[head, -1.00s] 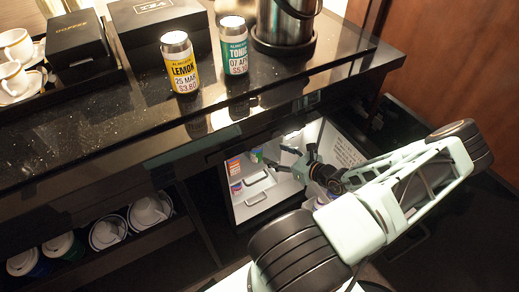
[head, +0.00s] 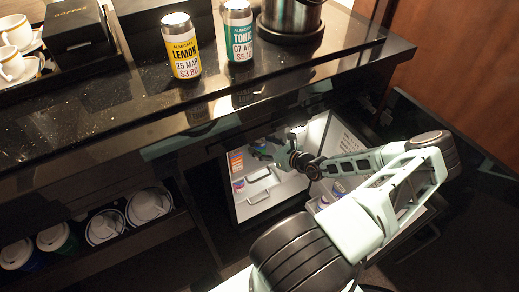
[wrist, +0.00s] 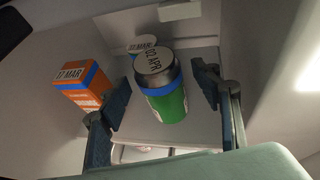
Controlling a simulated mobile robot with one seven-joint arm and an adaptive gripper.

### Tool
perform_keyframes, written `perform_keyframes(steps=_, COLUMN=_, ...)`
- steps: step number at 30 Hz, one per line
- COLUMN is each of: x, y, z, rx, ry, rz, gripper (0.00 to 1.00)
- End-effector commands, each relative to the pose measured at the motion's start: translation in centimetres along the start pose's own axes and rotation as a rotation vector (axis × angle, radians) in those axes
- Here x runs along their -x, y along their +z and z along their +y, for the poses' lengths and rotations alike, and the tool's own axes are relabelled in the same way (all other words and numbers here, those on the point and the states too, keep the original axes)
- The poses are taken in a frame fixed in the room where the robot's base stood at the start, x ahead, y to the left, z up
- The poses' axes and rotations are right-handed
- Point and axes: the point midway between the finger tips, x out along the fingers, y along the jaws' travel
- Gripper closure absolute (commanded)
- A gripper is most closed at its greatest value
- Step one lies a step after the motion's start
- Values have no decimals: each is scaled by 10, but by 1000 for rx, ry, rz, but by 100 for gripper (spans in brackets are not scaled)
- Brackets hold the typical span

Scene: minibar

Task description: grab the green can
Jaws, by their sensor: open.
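A green can (wrist: 167,98) with a blue band and a silver lid marked "02 APR" stands inside the small open fridge (head: 240,207). In the wrist view it lies between the two fingers of my gripper (wrist: 163,88). My gripper is open, with a gap showing between the can and the right finger; I cannot tell how deep the fingers reach around it. In the head view my gripper (head: 272,148) is inside the fridge and largely hides the can. A teal-green tonic can (head: 238,32) also stands on the counter.
An orange box (wrist: 80,84) stands left of the green can, close to the left finger. Another can (wrist: 141,43) is just behind it. On the black counter (head: 100,120) above are a yellow lemon can (head: 181,45) and a steel pot (head: 291,15).

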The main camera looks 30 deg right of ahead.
Motion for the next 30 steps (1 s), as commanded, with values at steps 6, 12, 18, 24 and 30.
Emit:
perform_keyframes(steps=6, x=0, y=0, z=0, rx=0, ry=0, rz=0, gripper=60)
perform_keyframes(steps=12, x=1, y=0, z=0, rx=0, ry=0, rz=0, gripper=82)
perform_keyframes(steps=18, x=1, y=1, z=0, rx=1, ry=0, rz=-1, gripper=98)
perform_keyframes(steps=24, x=2, y=3, z=0, rx=1, ry=0, rz=-1, gripper=98)
perform_keyframes(steps=30, x=7, y=17, z=0, rx=1, ry=-1, rz=-2, gripper=98)
